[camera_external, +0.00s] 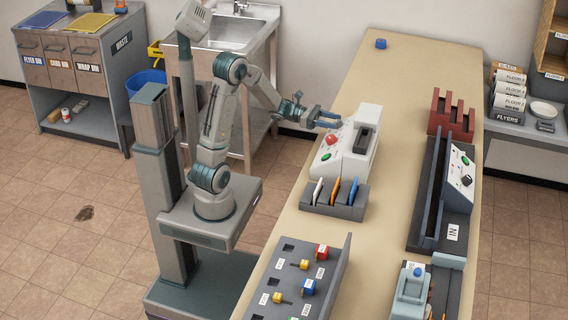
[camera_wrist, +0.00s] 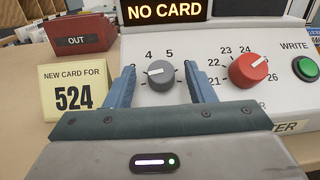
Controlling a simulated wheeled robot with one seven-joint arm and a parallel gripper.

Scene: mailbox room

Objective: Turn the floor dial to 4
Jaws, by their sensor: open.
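The floor dial (camera_wrist: 160,75) is a grey round knob on the white card machine (camera_external: 348,148), with the numbers 3, 4 and 5 visible around it in the wrist view. Its white mark points left, towards the 3, which the left finger partly covers. My gripper (camera_wrist: 159,76) is open, with one blue finger on each side of the grey dial. I cannot tell whether the fingers touch it. In the external view, my gripper (camera_external: 328,119) is at the machine's dial face and the grey dial is not clearly visible.
A red dial (camera_wrist: 248,70) with numbers 21 to 26 sits close right of my gripper, then a green WRITE button (camera_wrist: 305,69). A display (camera_wrist: 166,11) reads NO CARD. A yellow card sign (camera_wrist: 74,93) reads 524. A card rack (camera_external: 335,204) stands in front of the machine.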

